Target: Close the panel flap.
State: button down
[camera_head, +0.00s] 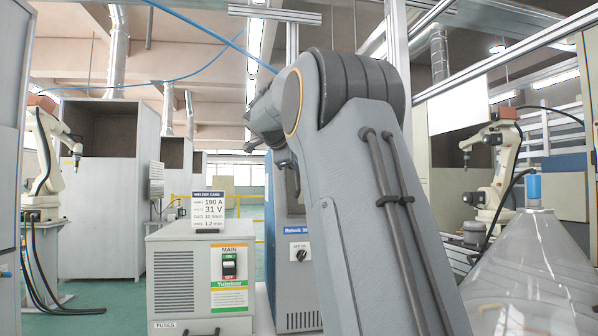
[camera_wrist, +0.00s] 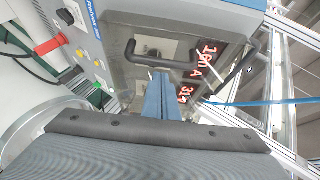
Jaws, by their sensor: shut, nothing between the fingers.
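In the wrist view my gripper (camera_wrist: 160,98) is shut and empty, its two blue-grey fingers together. It points at the front of a blue welding machine (camera_wrist: 205,8). A dark, glassy panel (camera_wrist: 150,78) fills the middle of this face, with red lit digits (camera_wrist: 208,55) at its right. A black bar handle (camera_wrist: 160,62) crosses just beyond the fingertips; whether they touch it I cannot tell. A second black curved bar (camera_wrist: 240,68) lies to the right. The flap's edges and how far it stands open are unclear. In the head view my arm hides most of the blue machine (camera_head: 297,270).
A grey cabinet (camera_head: 172,280) with a MAIN switch stands left of the machine, a welder card (camera_head: 208,211) on top. A clear dome (camera_head: 535,270) with a blue cap is at the right. In the wrist view, knobs and a red connector (camera_wrist: 48,47) lie left; a blue cable (camera_wrist: 270,102) runs right.

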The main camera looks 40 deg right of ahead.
jog(key=w+a+r+b, duration=0.1)
jog(key=a+b, duration=0.2)
jog(key=a, duration=0.6)
jog(key=shift+w+a+b, duration=0.2)
jog(key=shift+w+b, duration=0.15)
jog(key=shift+w, duration=0.05)
jog(key=s+a+f+n+g+y+p, duration=0.15)
jog(key=s+a+f+n, duration=0.3)
jog(key=f, duration=0.55)
jog(key=s+a+f+n+y+p, duration=0.25)
jog(key=a+f+n, duration=0.35)
jog(key=f, duration=0.4)
jog(key=s+a+f+n+g+y+p, duration=0.1)
jog(key=s+a+f+n+y, duration=0.3)
jog(key=f, duration=0.6)
jog(key=s+a+f+n+g+y+p, duration=0.1)
jog(key=s+a+f+n, duration=0.3)
jog(key=s, duration=0.6)
jog(key=s+a+f+n+g+y+p, duration=0.1)
jog(key=s+a+f+n+g+p, duration=0.1)
jog(key=s+f, duration=0.5)
jog(key=s+a+f+n+g+y+p, duration=0.1)
jog(key=s+a+f+n, duration=0.4)
jog(key=s, duration=0.9)
jog(key=shift+a+f+n+p, duration=0.4)
jog(key=shift+a+f, duration=0.15)
jog(key=shift+f, duration=0.2)
